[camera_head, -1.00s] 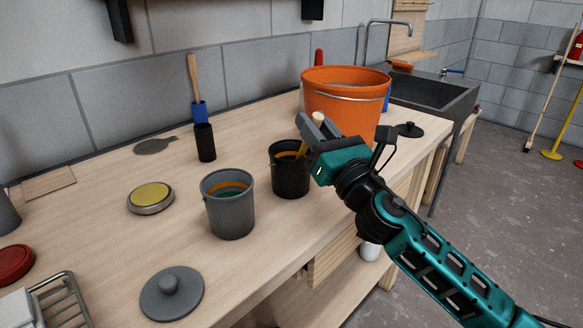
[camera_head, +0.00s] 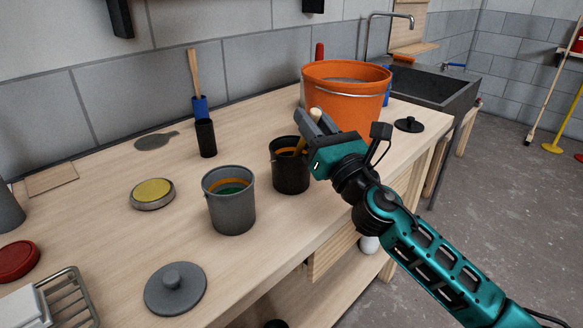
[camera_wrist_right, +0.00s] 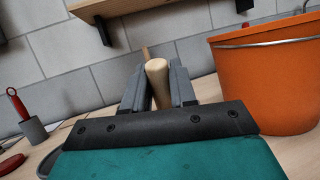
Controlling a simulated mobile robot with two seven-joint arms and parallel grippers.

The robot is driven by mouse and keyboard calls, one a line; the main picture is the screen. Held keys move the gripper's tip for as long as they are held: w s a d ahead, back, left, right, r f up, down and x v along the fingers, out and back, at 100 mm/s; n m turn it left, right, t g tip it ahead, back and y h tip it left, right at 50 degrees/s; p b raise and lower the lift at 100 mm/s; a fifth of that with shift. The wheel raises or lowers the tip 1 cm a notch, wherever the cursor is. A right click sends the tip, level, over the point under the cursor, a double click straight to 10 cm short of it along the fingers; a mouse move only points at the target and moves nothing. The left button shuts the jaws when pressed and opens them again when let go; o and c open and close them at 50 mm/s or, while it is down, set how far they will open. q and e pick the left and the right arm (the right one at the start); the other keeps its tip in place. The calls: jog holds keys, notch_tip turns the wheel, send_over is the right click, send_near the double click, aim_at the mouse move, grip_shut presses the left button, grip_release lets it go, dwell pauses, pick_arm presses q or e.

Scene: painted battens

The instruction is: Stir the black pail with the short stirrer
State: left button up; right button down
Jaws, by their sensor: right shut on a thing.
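The black pail (camera_head: 290,172) stands upright on the workbench, to the right of a grey pail. My right gripper (camera_head: 312,125) is shut on the short stirrer (camera_head: 301,146), a pale wooden stick, above the right rim of the black pail. The stirrer leans, and its lower part goes into the pail's mouth; its tip is hidden inside. In the right wrist view the rounded wooden end of the stirrer (camera_wrist_right: 158,75) stands between the two fingers. My left gripper is not in view.
A large orange bucket (camera_head: 345,100) stands close behind my right gripper. The grey pail (camera_head: 230,205) with green contents is left of the black pail. A grey lid (camera_head: 175,289) lies at the front, a black lid (camera_head: 409,124) at the right. A black holder (camera_head: 205,138) stands behind.

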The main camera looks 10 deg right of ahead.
dwell(0.4)
jog(key=shift+s+d+r+p, duration=0.1)
jog(key=shift+s+r+p, duration=0.05)
jog(key=shift+r+p, duration=0.35)
jog(key=shift+s+d+r+p, duration=0.1)
jog(key=shift+r+p, duration=0.35)
jog(key=shift+s+r+p, duration=0.15)
jog(key=shift+r+p, duration=0.2)
jog(key=shift+s+d+r+p, duration=0.15)
jog(key=shift+s+r+p, duration=0.05)
jog(key=shift+r+p, duration=0.4)
jog(key=r+p, duration=0.1)
pick_arm(q)
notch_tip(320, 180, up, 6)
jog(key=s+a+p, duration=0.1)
jog(key=p, duration=0.2)
jog(key=shift+p, duration=0.4)
pick_arm(e)
notch_tip(320, 180, up, 5)
send_over(319, 115)
jog(key=s+d, duration=0.2)
jog(key=shift+a, duration=0.2)
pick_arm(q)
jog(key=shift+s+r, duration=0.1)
pick_arm(e)
jog(key=shift+r, duration=0.1)
